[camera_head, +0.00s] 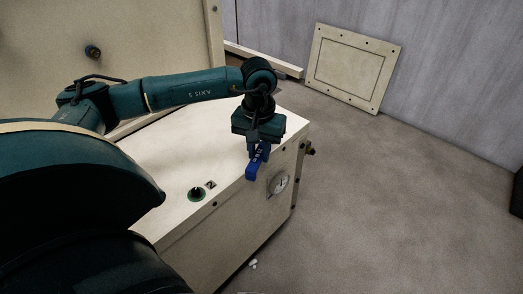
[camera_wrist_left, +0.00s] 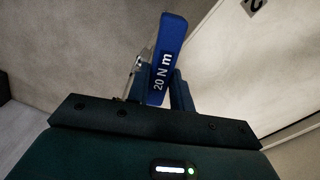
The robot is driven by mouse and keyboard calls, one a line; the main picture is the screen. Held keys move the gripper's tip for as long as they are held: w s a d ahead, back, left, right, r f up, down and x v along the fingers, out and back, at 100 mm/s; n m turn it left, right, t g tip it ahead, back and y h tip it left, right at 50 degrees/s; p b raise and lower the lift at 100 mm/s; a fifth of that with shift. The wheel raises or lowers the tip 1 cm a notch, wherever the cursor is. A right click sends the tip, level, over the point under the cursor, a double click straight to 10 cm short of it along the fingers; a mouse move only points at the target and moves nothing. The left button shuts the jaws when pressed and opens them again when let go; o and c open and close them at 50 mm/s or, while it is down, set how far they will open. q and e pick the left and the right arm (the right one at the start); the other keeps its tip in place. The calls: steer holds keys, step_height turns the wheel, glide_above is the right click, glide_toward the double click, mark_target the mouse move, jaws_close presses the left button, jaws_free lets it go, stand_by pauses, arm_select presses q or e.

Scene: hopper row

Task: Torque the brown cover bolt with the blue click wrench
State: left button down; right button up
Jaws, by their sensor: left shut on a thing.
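The blue click wrench (camera_head: 252,170) is in my left gripper (camera_head: 258,146), above the top of a cream box near its right edge. In the left wrist view the blue wrench (camera_wrist_left: 165,50) stands up between the fingers, with "20 N m" printed in white along it. My left gripper (camera_wrist_left: 163,92) is shut on it. I cannot pick out the brown cover bolt for certain. A small dark brownish fitting (camera_head: 310,150) sticks out from the box's right end. My right gripper is not in view.
A cream panel (camera_head: 352,68) leans against the grey wall.

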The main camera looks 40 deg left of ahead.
arm_select(q)
steer(key=shift+s+a, duration=0.1)
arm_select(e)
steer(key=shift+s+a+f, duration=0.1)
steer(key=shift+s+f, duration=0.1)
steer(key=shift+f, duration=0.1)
